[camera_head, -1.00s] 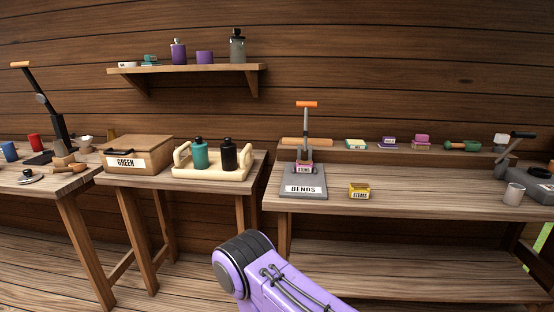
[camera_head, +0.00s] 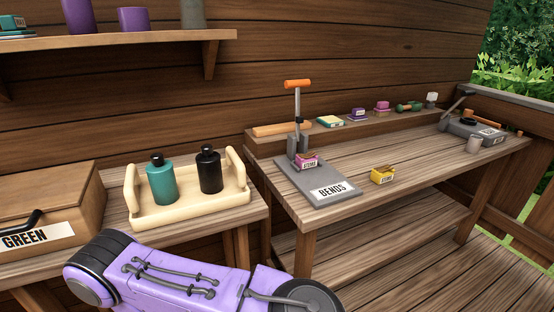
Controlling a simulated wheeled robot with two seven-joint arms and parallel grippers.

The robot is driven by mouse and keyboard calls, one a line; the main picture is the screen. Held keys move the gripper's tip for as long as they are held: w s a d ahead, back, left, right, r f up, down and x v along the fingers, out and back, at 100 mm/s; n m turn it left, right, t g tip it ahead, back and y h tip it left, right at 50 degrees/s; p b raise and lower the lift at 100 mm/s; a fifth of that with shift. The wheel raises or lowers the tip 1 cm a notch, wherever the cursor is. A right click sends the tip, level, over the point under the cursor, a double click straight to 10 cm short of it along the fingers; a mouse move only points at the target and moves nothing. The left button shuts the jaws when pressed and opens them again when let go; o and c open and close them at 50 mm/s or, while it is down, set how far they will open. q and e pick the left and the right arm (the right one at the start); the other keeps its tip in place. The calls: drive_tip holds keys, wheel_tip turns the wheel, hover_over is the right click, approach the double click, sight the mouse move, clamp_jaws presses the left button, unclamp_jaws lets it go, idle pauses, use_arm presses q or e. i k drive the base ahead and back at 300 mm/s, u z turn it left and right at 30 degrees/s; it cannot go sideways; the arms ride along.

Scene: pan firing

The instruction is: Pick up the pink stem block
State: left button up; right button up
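A pink block with a white label (camera_head: 307,161), which reads like the stem block, sits at the foot of a lever press on the grey BENDS board (camera_head: 325,177). The press's upright post stands just behind it, with an orange handle (camera_head: 297,84) on top. A yellow labelled block (camera_head: 382,175) lies on the same bench, right of the board. A purple arm link of mine crosses the lower left, in front of the benches. Neither gripper shows, so I cannot see whether either holds anything.
A cream tray (camera_head: 215,202) with teal and black bottles stands on the left bench. Bare benchtop lies right of the yellow block.

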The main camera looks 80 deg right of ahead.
sight(304, 161)
drive_tip(key=z, duration=1.85)
